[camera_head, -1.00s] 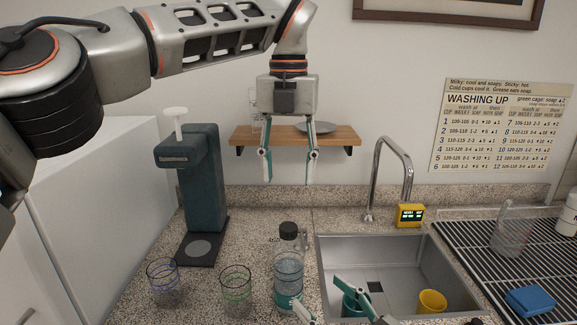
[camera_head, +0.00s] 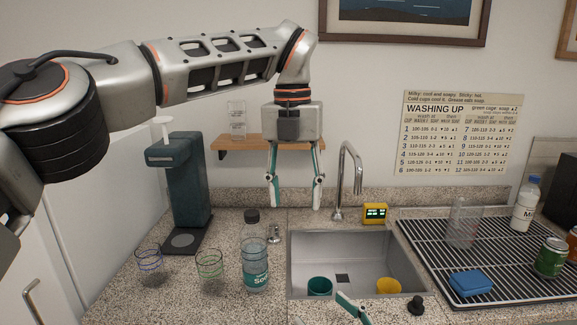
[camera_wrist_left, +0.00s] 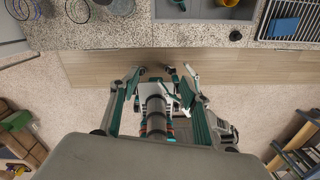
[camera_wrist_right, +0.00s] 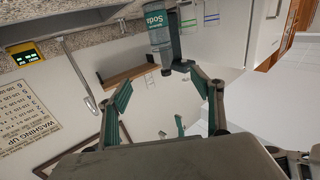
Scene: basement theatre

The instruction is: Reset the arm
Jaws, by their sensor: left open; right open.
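My left gripper (camera_head: 295,200) hangs from the arm at the left, fingers pointing down, open and empty in front of the wall shelf. It also shows in the left wrist view (camera_wrist_left: 160,78), with nothing between its fingers and the floor and another part of my body behind.
The counter holds a dispenser (camera_head: 188,185), blue-ringed glass (camera_head: 150,265), green-ringed glass (camera_head: 209,266) and soda bottle (camera_head: 255,262). Teal (camera_head: 319,287) and yellow (camera_head: 388,286) cups are in the sink (camera_head: 300,262). The drying rack (camera_head: 425,240) is at right.

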